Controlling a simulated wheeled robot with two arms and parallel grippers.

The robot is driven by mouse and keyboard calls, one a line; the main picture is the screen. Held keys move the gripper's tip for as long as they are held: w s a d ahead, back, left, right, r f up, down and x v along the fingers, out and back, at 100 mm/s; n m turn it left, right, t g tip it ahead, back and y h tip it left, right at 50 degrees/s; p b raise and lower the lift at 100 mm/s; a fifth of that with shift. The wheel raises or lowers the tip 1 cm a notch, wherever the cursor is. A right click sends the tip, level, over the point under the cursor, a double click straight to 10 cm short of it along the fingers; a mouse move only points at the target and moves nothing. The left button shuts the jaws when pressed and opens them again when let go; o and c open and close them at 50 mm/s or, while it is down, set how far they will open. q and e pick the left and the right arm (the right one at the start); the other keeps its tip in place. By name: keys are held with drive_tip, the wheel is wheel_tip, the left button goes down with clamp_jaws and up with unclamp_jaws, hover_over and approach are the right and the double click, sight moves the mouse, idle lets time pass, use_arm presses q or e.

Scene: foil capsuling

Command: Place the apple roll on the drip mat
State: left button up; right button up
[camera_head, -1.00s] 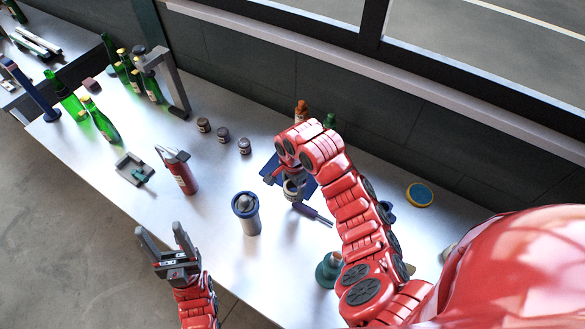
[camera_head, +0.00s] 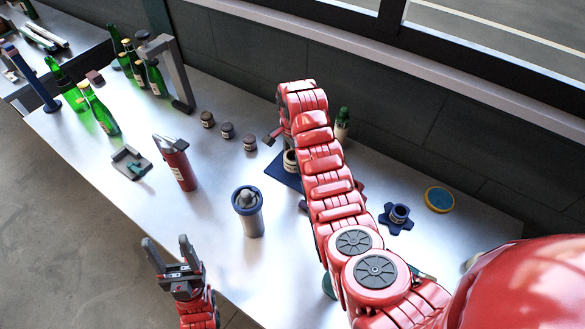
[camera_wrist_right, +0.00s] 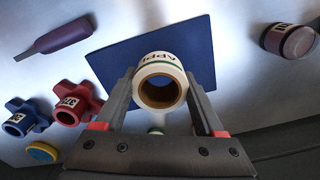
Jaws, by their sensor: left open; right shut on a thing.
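The apple roll (camera_wrist_right: 160,68) is a pale ring with a green edge and "APPL" lettering. My right gripper (camera_wrist_right: 158,88) is shut around it. The flat dark blue drip mat (camera_wrist_right: 115,58) lies behind the roll in the right wrist view. In the head view, the roll (camera_head: 290,161) appears over the mat (camera_head: 279,174), partly hidden by my right arm. I cannot tell whether the roll touches the mat. My left gripper (camera_head: 167,254) is open and empty at the table's near edge.
A blue-topped grey canister (camera_head: 248,212), a red bottle-like item (camera_head: 178,165) and several small dark jars (camera_head: 227,130) stand left of the mat. A capped bottle (camera_head: 342,125) stands behind my right arm. A blue star-shaped holder (camera_head: 397,216) and a yellow-blue disc (camera_head: 439,199) lie right.

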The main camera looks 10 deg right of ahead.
drive_tip(key=shift+w, duration=1.05)
drive_tip(key=shift+w+d, duration=0.1)
drive_tip(key=shift+f, duration=0.1)
drive_tip(key=shift+f+p, duration=0.55)
drive_tip(key=shift+p, duration=0.05)
wheel_tip(320, 180, down, 2)
drive_tip(key=shift+f, duration=0.2)
drive_tip(key=shift+f, duration=0.1)
